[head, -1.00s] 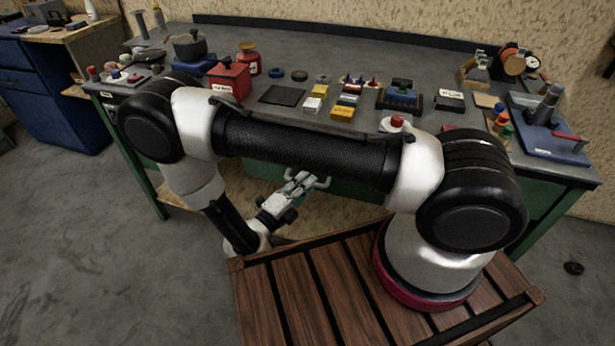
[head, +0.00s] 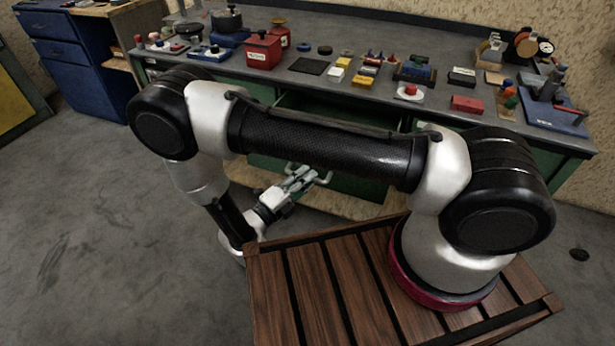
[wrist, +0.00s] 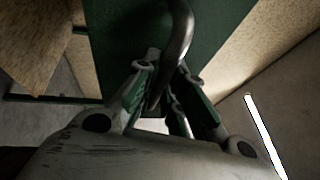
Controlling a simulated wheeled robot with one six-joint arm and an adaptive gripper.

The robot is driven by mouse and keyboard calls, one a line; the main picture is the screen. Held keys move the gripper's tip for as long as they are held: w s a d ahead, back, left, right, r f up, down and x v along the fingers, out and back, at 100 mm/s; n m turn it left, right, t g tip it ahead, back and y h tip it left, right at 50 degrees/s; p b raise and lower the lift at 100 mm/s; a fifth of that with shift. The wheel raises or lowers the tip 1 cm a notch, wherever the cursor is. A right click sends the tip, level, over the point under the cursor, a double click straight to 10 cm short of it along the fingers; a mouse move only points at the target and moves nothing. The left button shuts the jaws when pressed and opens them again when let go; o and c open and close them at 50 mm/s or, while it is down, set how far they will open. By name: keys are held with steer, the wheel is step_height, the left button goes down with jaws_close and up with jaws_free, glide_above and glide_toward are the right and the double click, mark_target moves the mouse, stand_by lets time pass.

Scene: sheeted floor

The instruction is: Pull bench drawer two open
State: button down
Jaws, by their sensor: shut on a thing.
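The bench drawer (head: 355,187) has a green front and stands out from under the bench top. Its dark interior shows between the bench edge and my arm, which hides much of it. A pale bar handle (head: 325,179) is on its front. My gripper (head: 303,178) is shut on this handle. In the wrist view the metal handle (wrist: 181,35) runs down between the fingers of my gripper (wrist: 168,78), against the green drawer front (wrist: 118,35). I cannot read any drawer number.
The grey bench top (head: 440,100) holds many items, among them a red box (head: 262,50), a red-knobbed white dish (head: 410,91) and a blue-based tool (head: 550,118). A blue cabinet (head: 70,70) stands at the left. The concrete floor (head: 110,230) at the left is clear.

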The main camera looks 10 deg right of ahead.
steer(key=c, duration=1.5)
jaws_free()
steer(key=v, duration=1.2)
